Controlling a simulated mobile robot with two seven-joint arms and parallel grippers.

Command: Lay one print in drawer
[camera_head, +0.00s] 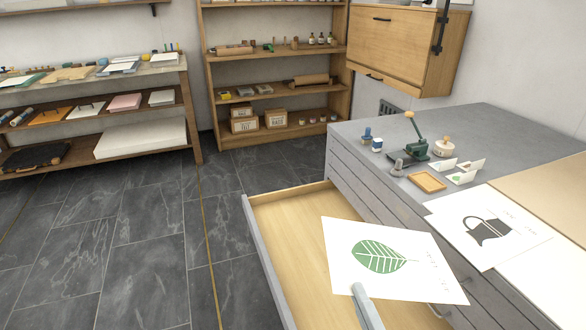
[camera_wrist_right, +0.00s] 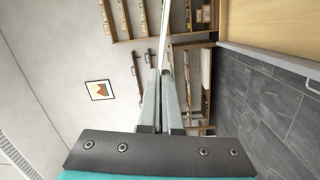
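A white print with a green leaf (camera_head: 385,256) is held over the open drawer, its lower right corner reaching past the drawer toward the cabinet front. My right gripper (camera_head: 358,289) is shut on the near edge of this print. In the right wrist view the print (camera_wrist_right: 165,38) shows edge-on as a thin white strip between the fingers (camera_wrist_right: 160,78). The open wooden drawer (camera_head: 286,222) of the grey flat-file cabinet (camera_head: 345,160) shows a bare bottom on its left; the print hides part of the rest. My left gripper is not in view.
On the cabinet top lie a print with a dark watering can (camera_head: 488,232), a wooden tray (camera_head: 427,181), a green press (camera_head: 418,146), small cards and stamps. Shelves (camera_head: 275,88) stand behind. Open tiled floor (camera_head: 130,230) lies left of the drawer.

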